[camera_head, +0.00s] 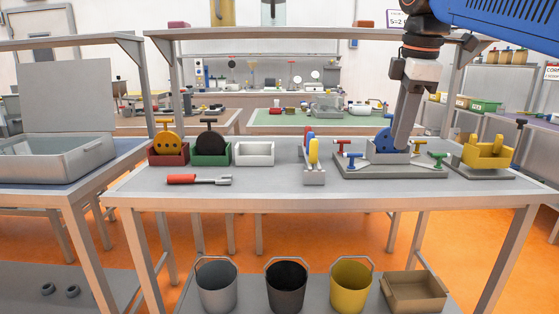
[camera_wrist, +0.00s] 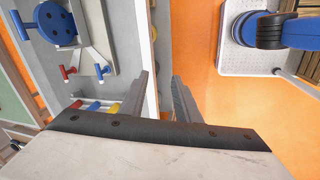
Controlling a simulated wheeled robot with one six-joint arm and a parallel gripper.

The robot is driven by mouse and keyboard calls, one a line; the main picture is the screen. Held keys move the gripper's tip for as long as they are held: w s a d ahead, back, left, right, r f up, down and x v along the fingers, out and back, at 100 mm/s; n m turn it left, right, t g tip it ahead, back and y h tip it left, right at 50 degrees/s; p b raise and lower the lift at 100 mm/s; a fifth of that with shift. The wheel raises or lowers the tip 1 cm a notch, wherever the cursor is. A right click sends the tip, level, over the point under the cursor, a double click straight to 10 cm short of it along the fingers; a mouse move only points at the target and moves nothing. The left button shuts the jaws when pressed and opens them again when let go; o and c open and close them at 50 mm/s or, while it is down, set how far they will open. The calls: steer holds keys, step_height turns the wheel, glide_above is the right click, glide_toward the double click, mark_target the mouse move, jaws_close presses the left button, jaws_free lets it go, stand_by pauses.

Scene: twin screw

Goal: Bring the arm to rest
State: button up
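My gripper (camera_head: 403,148) hangs from the arm at the right of the head view, fingers pointing down. In the wrist view its two fingers (camera_wrist: 162,82) stand apart with nothing between them, over the table's front edge. Behind the fingers in the head view is a grey fixture (camera_head: 350,170) with a blue disc (camera_head: 383,141) and several red, blue and green T-handles. The fingers hide part of the disc in that view. The blue disc also shows in the wrist view (camera_wrist: 58,24), left of and apart from the fingers.
The table (camera_head: 270,190) holds a red-handled tool (camera_head: 195,180), red (camera_head: 168,156), green (camera_head: 211,158) and white bins (camera_head: 254,153), a rack (camera_head: 314,177) of coloured pieces and a yellow holder (camera_head: 487,154). Buckets (camera_head: 286,287) stand below. The table's front left is mostly clear.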

steer(key=s+d+f+m, duration=0.1)
steer(key=s+f+m, duration=0.4)
steer(key=f, duration=0.6)
steer(key=s+d+f+m+t, duration=0.1)
steer(key=s+f+m, duration=0.4)
steer(key=f, duration=0.6)
steer(key=s+d+f+m+t, duration=0.1)
steer(key=s+d+f+m, duration=0.1)
steer(key=s+f+m, duration=0.3)
steer(key=s+f, duration=0.3)
steer(key=f, duration=0.4)
steer(key=shift+s, duration=0.15)
